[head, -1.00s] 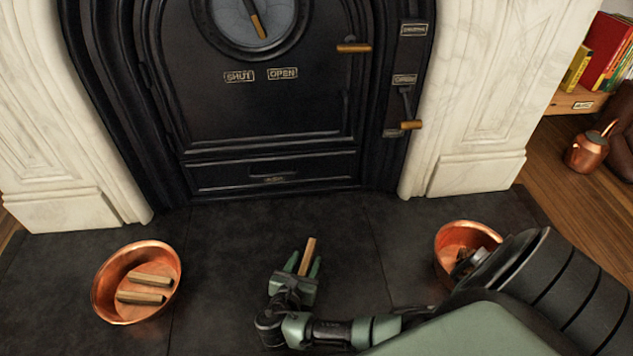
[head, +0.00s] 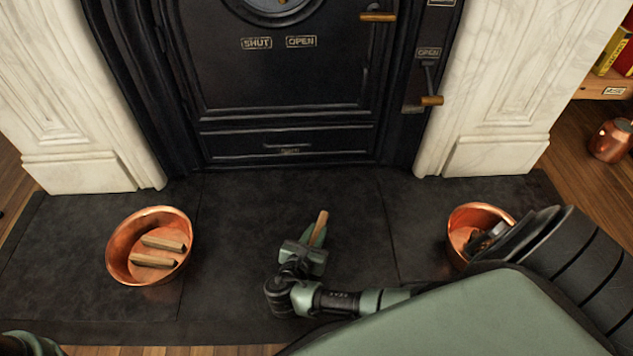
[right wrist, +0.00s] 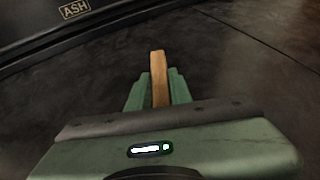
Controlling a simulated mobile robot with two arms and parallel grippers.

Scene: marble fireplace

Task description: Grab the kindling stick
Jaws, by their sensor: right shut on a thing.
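A kindling stick (head: 320,227), a short light-brown piece of wood, shows over the dark stone hearth in the middle of the head view. My right gripper (head: 313,240) is shut on it, and the stick's far end sticks out past the fingers. In the right wrist view the stick (right wrist: 158,72) stands between the green fingers of my right gripper (right wrist: 158,92). Its near end is hidden by the gripper. I cannot tell whether the stick touches the hearth. My left gripper is not in view.
A copper bowl (head: 120,270) with two wood sticks (head: 165,243) stands on the hearth at left. Another copper bowl (head: 462,216) at right holds dark pieces, partly behind my arm. The black stove front (head: 290,95) rises behind. Hearth (head: 240,215) around the gripper is clear.

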